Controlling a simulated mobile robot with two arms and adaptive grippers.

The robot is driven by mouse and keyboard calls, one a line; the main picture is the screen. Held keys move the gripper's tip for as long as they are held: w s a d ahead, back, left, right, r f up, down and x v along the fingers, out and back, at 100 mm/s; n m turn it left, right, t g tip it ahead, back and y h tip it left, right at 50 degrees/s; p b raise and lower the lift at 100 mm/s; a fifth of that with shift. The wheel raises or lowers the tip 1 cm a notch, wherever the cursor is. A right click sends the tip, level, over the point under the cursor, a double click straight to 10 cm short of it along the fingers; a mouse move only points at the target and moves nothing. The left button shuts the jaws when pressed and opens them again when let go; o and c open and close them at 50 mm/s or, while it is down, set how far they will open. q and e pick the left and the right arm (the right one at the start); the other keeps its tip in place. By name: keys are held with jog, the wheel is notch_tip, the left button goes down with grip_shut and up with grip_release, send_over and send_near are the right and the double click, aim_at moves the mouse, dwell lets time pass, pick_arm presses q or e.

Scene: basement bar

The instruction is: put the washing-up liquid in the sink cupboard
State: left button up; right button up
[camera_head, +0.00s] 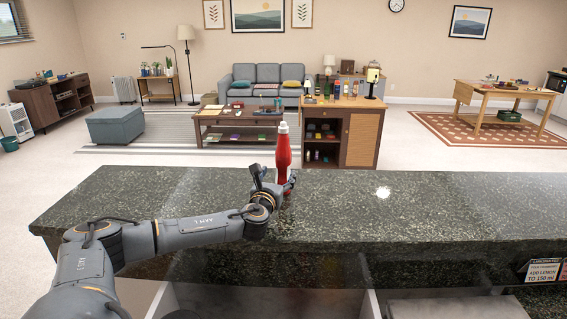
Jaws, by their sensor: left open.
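A red bottle with a pale cap (283,152), which looks like the washing-up liquid, stands upright on the dark speckled counter (400,205). My left gripper (275,183) is open at the lower part of the bottle, with one finger to its left and one near its right side. The gripper hides part of the bottle's base, and I cannot tell whether the fingers touch it. My right gripper is not in view. I cannot identify the sink cupboard; open compartments (270,302) show below the counter's near edge.
The counter top is clear to the right of the bottle. A label card (543,270) stands below the counter at the far right. Beyond the counter are a wooden bar cabinet (361,140) with bottles on top, a coffee table (235,120) and a grey sofa (268,76).

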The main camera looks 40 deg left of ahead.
aim_at(283, 165)
pick_arm(q)
jog(key=shift+w+a, duration=0.1)
jog(key=shift+w, duration=0.15)
jog(key=shift+w+a+r+p, duration=0.25)
jog(key=shift+w+r+p, duration=0.1)
jog(key=shift+w+p, duration=0.3)
jog(key=x, duration=0.3)
jog(key=shift+w+d+f+p, duration=0.1)
jog(key=shift+w+d+p, duration=0.05)
jog(key=shift+p, duration=0.25)
jog(key=shift+w+f, duration=0.1)
jog(key=shift+w, duration=0.1)
jog(key=shift+a, duration=0.2)
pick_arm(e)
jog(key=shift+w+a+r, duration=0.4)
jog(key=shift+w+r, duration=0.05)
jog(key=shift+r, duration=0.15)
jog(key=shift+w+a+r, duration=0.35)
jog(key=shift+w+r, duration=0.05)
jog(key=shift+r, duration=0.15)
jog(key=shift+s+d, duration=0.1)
pick_arm(q)
grip_shut()
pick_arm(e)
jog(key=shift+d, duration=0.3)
